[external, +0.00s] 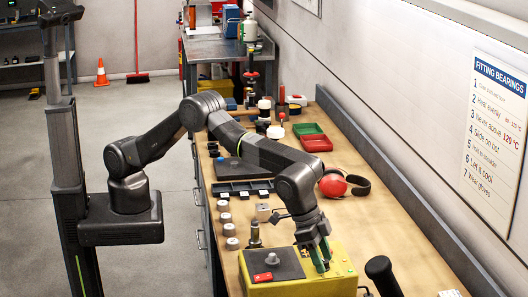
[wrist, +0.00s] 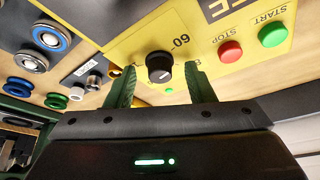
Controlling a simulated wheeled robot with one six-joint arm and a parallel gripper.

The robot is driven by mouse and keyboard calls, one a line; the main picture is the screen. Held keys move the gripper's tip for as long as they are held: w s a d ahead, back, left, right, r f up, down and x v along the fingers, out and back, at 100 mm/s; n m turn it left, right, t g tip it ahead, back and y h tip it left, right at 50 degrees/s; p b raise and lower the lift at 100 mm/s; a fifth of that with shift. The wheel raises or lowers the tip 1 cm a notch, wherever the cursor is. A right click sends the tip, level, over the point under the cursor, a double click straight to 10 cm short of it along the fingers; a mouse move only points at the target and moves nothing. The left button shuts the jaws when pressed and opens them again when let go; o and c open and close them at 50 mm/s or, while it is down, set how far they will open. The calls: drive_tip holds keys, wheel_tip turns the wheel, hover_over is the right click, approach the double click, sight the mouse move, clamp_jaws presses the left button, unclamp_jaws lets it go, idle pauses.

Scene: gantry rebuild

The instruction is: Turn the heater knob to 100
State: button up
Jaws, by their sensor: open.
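The yellow heater (external: 312,289) stands at the near end of the bench. Its face fills the upper part of the wrist view (wrist: 135,42). The black heater knob (wrist: 160,68) has a white pointer line, and an upside-down "60" is printed beside it; other scale marks are partly hidden. I cannot read the exact setting. My gripper (external: 321,262) is lowered at the heater's right side. In the wrist view its green fingers (wrist: 160,75) are open, one to each side of the knob, with visible gaps. The knob is hidden in the external view.
A red STOP button (wrist: 230,51) and a green START button (wrist: 272,34) are on the heater face, right of the knob. A dark plate (external: 287,262) tops the heater. Red earmuffs (external: 333,185) and several bearings lie on the bench. A black cylinder (external: 383,275) is at right.

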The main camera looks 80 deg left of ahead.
drive_tip(key=c, duration=1)
drive_tip(key=shift+o, duration=0.2)
drive_tip(key=shift+w+m, duration=0.1)
drive_tip(key=shift+m, duration=0.3)
drive_tip(key=m+g+h, duration=0.1)
drive_tip(key=m, duration=0.2)
drive_tip(key=shift+a+m, duration=0.15)
drive_tip(key=shift+m, duration=0.15)
drive_tip(key=m+g, duration=0.1)
drive_tip(key=m, duration=0.1)
drive_tip(key=m+g+h, duration=0.1)
drive_tip(key=m, duration=0.2)
drive_tip(key=shift+w+r+m+p, duration=0.1)
drive_tip(key=shift+w+m+p, duration=0.1)
drive_tip(key=shift+m+p, duration=0.1)
drive_tip(key=m+g+p, duration=0.1)
drive_tip(key=m, duration=0.1)
drive_tip(key=m+g+p, duration=0.1)
drive_tip(key=m+p, duration=0.1)
drive_tip(key=m, duration=0.1)
drive_tip(key=shift+w+r, duration=0.1)
drive_tip(key=shift+w, duration=0.05)
drive_tip(key=shift+c, duration=0.2)
drive_tip(key=shift+m+g+p, duration=0.6)
drive_tip(key=shift+m+p, duration=0.3)
drive_tip(key=shift+m, duration=0.8)
